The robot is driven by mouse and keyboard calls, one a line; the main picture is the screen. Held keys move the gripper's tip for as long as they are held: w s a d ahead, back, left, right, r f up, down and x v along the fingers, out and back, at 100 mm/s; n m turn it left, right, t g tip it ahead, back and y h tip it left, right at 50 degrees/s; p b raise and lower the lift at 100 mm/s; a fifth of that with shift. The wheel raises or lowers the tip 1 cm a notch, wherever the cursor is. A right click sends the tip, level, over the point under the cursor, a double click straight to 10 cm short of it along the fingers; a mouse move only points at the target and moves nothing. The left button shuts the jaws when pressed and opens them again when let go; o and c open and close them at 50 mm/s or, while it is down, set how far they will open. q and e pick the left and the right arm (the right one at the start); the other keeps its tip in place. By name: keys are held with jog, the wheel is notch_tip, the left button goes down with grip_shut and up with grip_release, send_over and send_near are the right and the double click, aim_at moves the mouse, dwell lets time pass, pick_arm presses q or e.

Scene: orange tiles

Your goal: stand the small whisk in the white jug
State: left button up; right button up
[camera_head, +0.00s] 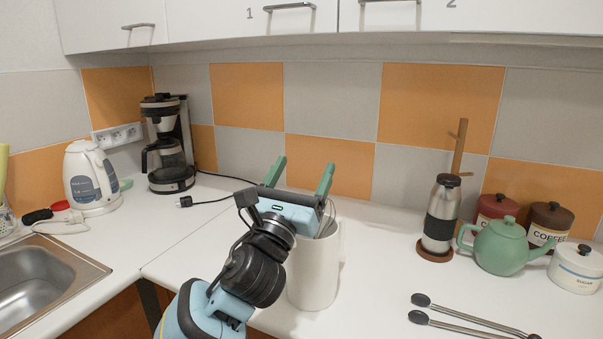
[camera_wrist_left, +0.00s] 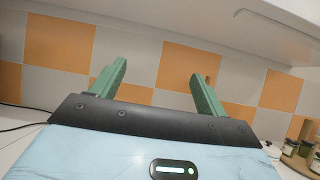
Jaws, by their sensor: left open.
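The white jug (camera_head: 314,272) stands upright on the counter in the head view, partly behind my left arm. Thin wire loops, which look like the small whisk (camera_head: 333,212), show at the jug's mouth, just right of my gripper body. The rest of the whisk is hidden by the gripper and the jug wall. My left gripper (camera_head: 305,166) is above the jug's rim, fingers pointing up and away to the backsplash. It is open, with nothing between its green fingers, also in the left wrist view (camera_wrist_left: 158,82). My right gripper is not in view.
A steel bottle (camera_head: 440,217) on a round coaster, a green teapot (camera_head: 501,246) and canisters stand at the right. Black-tipped tongs (camera_head: 465,318) lie at front right. A coffee maker (camera_head: 168,150), kettle (camera_head: 90,178) and sink (camera_head: 45,280) are left. Wall cupboards hang above.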

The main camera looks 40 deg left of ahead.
pick_arm(q)
jog(key=b+v, duration=0.1)
jog(key=v, duration=0.6)
jog(key=shift+s+f, duration=0.2)
jog(key=shift+s, duration=0.1)
dwell(1.0)
